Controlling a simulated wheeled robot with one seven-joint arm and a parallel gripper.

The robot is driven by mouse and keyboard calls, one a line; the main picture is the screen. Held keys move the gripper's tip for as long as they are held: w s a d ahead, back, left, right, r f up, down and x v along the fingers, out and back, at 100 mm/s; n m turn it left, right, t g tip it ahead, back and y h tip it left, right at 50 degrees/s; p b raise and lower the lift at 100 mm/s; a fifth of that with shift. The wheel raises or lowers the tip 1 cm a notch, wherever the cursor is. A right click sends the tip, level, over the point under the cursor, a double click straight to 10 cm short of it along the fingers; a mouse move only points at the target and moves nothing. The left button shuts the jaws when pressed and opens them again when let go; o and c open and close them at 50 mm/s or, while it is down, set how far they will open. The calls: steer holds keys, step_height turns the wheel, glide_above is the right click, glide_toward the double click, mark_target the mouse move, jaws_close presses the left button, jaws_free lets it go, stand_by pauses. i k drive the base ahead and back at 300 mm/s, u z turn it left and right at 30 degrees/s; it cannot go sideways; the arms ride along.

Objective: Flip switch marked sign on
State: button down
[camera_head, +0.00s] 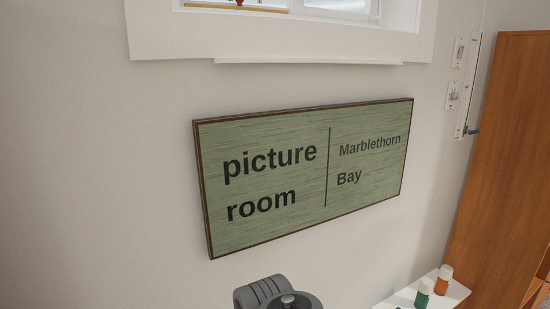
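Two small switch-like plates are on the wall at the upper right, one above the other. The upper plate (458,52) and the lower plate (452,95) are both pale with small fittings on them. They are too small to read any marking or to tell which way a switch is set. A green sign (265,180) in a dark frame hangs on the wall and reads "picture room" and "Marblethorn Bay". My gripper is not in view; only a grey rounded part, likely of my arm, shows at the bottom edge.
A white shelf (455,292) at lower right bears a green bottle (424,294) and an orange bottle (443,281). A window ledge (305,60) is above the sign.

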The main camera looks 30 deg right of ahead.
mark_target(459, 52)
steer(key=z, duration=3)
steer(key=i, duration=2.8)
steer(key=u, duration=3.3)
